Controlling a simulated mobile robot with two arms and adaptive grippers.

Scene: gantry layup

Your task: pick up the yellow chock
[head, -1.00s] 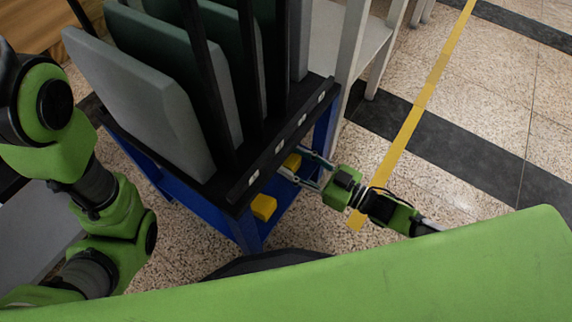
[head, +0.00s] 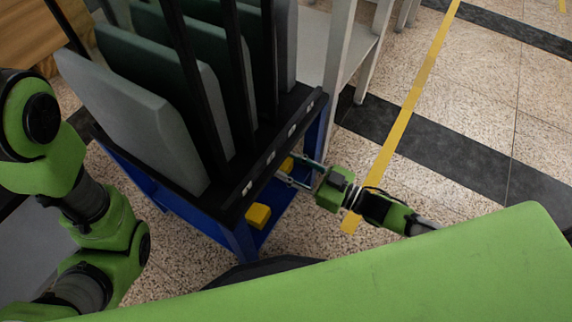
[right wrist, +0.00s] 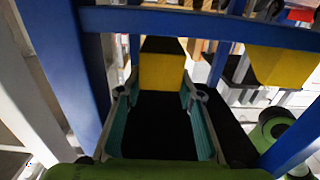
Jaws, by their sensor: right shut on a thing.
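A yellow chock (head: 287,164) shows at the lower level of the blue cart (head: 238,240), partly hidden by the cart's black upper edge. My right gripper (head: 288,171) reaches in from the right, under that edge. In the right wrist view, my right gripper (right wrist: 160,82) is shut on the yellow chock (right wrist: 162,72), with a teal finger along each side. A second yellow chock (head: 258,215) sits nearer the cart's front corner. It also shows at the upper right of the right wrist view (right wrist: 283,67). My left arm shows at the left, but its gripper is out of view.
The cart's blue post (right wrist: 68,50) and crossbar (right wrist: 170,22) stand close around my right gripper. Grey and green panels (head: 130,105) stand between black uprights on the cart. A pale shelf unit (head: 340,65) stands behind. Speckled floor at the right, with a yellow line (head: 405,110), is clear.

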